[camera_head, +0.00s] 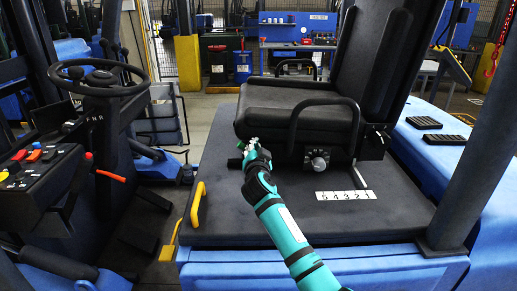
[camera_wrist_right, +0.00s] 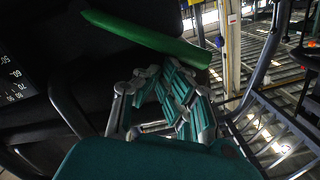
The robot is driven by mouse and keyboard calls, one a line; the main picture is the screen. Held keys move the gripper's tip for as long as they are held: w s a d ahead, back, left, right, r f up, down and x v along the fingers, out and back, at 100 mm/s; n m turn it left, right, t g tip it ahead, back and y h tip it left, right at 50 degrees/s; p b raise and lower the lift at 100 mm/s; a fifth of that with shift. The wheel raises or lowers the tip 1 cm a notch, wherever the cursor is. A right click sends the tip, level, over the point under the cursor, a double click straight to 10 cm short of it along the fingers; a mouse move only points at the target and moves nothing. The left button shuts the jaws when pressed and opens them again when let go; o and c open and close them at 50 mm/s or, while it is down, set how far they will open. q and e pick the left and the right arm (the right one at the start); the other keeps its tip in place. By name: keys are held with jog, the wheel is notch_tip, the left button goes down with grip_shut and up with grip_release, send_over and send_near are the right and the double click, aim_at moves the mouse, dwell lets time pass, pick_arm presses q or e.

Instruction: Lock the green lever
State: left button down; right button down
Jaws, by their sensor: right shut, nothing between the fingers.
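The green lever (camera_wrist_right: 145,38) is a long green bar in the right wrist view, slanting down to the right across the top, against the dark seat. My right gripper (camera_wrist_right: 163,78) is shut and empty, with its fingertips just below the lever's middle. I cannot tell whether they touch it. In the head view my right gripper (camera_head: 250,150) is at the left side of the black seat (camera_head: 285,115), low by the cushion. The lever is mostly hidden there behind the gripper. My left gripper is not in view.
A black armrest loop (camera_head: 324,124) and a dial (camera_head: 318,160) are right of my gripper. A white number plate (camera_head: 346,195) lies on the deck. A yellow handle (camera_head: 198,205) stands at the deck's left edge. The steering wheel (camera_head: 98,78) and button console (camera_head: 35,170) are at left.

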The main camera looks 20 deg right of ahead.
jog(key=a+f+n+b, duration=0.1)
jog(key=n+b, duration=0.1)
jog(key=a+f+n+b, duration=0.1)
jog(key=f+n+b, duration=0.1)
jog(key=b, duration=0.1)
jog(key=shift+w+a+f, duration=0.2)
jog(key=shift+w+a, duration=0.2)
jog(key=shift+w+a+f+n+b, duration=0.1)
jog(key=shift+a+f+n+b, duration=0.2)
jog(key=shift+n+b, duration=0.35)
jog(key=shift+a+f+n, duration=0.1)
jog(key=shift+f+n, duration=0.15)
jog(key=shift+n, duration=0.5)
jog(key=shift+a+f+n, duration=0.1)
jog(key=shift+f+n, duration=0.15)
jog(key=shift+n, duration=0.45)
